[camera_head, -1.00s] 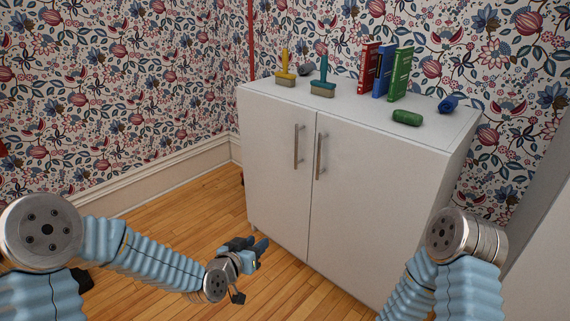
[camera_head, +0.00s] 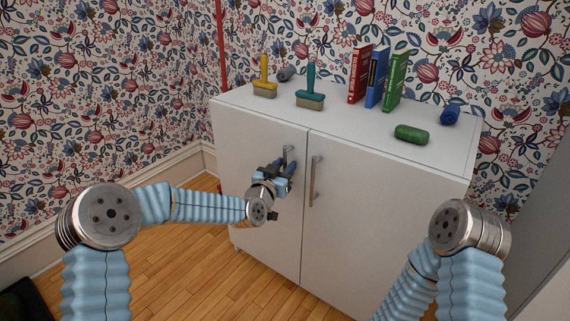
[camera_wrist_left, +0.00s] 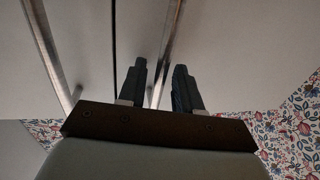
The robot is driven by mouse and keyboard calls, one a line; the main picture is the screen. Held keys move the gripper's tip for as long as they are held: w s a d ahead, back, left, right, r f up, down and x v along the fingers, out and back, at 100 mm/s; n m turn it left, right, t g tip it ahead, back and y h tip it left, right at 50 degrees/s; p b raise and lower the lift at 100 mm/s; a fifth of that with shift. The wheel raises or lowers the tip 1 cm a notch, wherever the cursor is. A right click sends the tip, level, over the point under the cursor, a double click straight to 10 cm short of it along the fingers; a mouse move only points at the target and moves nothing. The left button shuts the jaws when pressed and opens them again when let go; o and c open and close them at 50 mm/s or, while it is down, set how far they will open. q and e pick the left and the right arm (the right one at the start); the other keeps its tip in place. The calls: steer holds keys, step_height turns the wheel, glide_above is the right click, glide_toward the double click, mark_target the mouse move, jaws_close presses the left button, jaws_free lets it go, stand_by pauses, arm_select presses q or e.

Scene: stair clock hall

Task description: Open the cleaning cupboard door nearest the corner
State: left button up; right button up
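The white cleaning cupboard has two shut doors. The left door (camera_head: 240,155), nearest the corner, has an upright metal bar handle (camera_head: 289,152), partly hidden by my left gripper. The right door (camera_head: 380,210) has a matching handle (camera_head: 316,181). My left gripper (camera_head: 283,169) is in front of the left door, at its handle. In the left wrist view the two fingers (camera_wrist_left: 162,88) are apart, and a handle bar (camera_wrist_left: 168,45) runs between them in the picture. Contact cannot be told. The other handle (camera_wrist_left: 50,50) and the door gap also show there. My right gripper is out of view.
On the cupboard top are a yellow-handled brush (camera_head: 264,78), a teal-handled brush (camera_head: 310,88), a grey roll (camera_head: 286,74), books (camera_head: 376,78), a green roll (camera_head: 411,134) and a blue roll (camera_head: 450,115). Wood floor (camera_head: 185,265) is clear before the cupboard.

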arm_select(q)
steer(key=shift+w+d, duration=0.15)
steer(key=shift+w, duration=0.1)
jaws_close()
